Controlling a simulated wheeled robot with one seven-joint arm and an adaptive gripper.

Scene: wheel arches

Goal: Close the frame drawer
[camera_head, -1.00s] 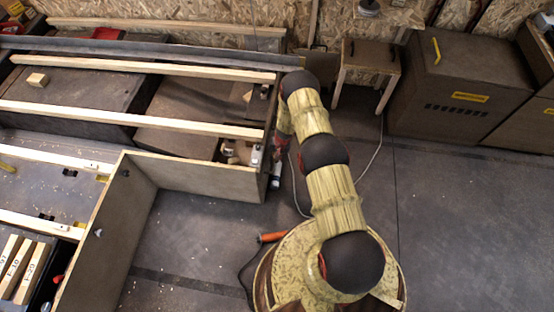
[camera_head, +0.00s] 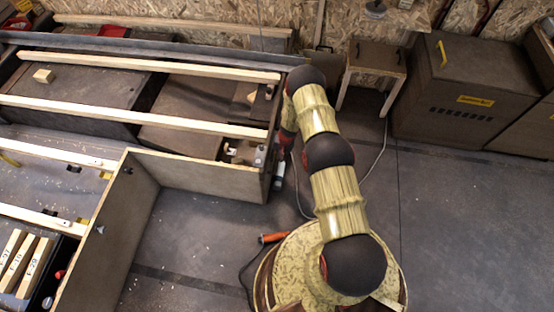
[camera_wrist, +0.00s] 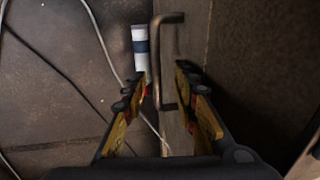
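In the wrist view a dark bar handle (camera_wrist: 168,60) stands on a narrow wooden panel (camera_wrist: 180,135), which I take to be the frame drawer's front. My gripper (camera_wrist: 160,83) is open, with one finger on each side of the handle's lower part. I cannot tell whether either finger touches it. In the head view the long wooden side (camera_head: 205,174) belongs to the same large frame structure. My arm reaches to its right end. My gripper is mostly hidden there behind the arm, and so is the handle. How far the drawer stands out is unclear.
A white and blue cylinder (camera_wrist: 140,48) stands beside the panel, near the left finger. Thin cables cross the floor. A small wooden table (camera_head: 375,58) and a dark cabinet (camera_head: 462,95) stand at the back right. The floor at the right is clear.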

